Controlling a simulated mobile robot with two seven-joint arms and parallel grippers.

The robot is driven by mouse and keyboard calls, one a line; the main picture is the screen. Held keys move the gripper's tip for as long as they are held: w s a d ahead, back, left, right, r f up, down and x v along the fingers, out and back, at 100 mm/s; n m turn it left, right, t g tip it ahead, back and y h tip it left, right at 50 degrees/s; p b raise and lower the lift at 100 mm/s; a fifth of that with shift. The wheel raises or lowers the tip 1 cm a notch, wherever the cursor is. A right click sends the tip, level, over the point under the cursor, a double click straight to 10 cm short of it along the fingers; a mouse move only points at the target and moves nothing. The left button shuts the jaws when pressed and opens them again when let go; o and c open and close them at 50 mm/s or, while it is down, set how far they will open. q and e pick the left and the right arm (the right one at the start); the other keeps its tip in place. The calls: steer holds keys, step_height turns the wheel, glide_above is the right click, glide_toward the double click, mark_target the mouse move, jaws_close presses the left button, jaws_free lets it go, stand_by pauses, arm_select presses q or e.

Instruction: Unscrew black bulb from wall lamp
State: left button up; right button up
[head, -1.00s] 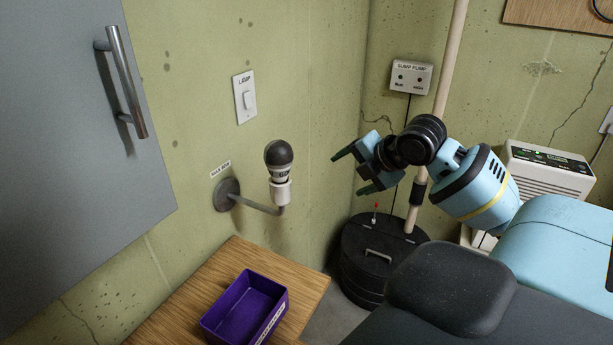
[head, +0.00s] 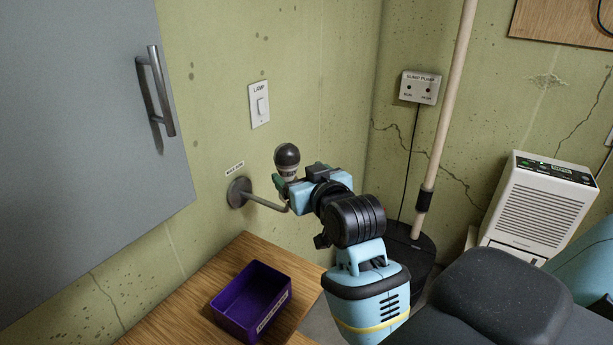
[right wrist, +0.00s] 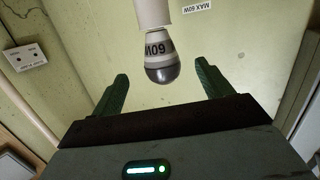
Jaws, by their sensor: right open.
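The black bulb (head: 287,157) stands upright in the wall lamp (head: 240,192), whose arm reaches out from a round wall plate. In the right wrist view the dark-tipped bulb (right wrist: 161,66) with its white printed collar hangs from the white socket (right wrist: 154,12), the picture being upside down. My right gripper (head: 285,185) is at the lamp, close to the bulb's lower part and socket. In the right wrist view its two green fingers (right wrist: 162,88) are spread apart, one to each side of the bulb's line, without visible contact. My left gripper is not in view.
A purple open box (head: 250,300) sits on the wooden table (head: 190,300) below the lamp. A grey cabinet door (head: 80,130) with a handle is at left. A lamp switch (head: 259,105) is on the wall. A dehumidifier-like unit (head: 535,205) stands at right.

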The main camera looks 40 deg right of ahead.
mark_target(295, 166)
steer(key=shift+a+r+m, duration=0.1)
steer(key=shift+r+m, duration=0.15)
steer(key=shift+m, duration=0.05)
steer(key=shift+x, duration=3.95)
steer(key=shift+f, duration=0.1)
steer(key=shift+s, duration=0.1)
steer(key=c, duration=1.1)
steer(key=shift+o, duration=0.2)
steer(key=n+y, duration=0.2)
steer(key=shift+y, duration=0.4)
steer(key=shift+n+y, duration=0.8)
steer(key=shift+y, duration=0.1)
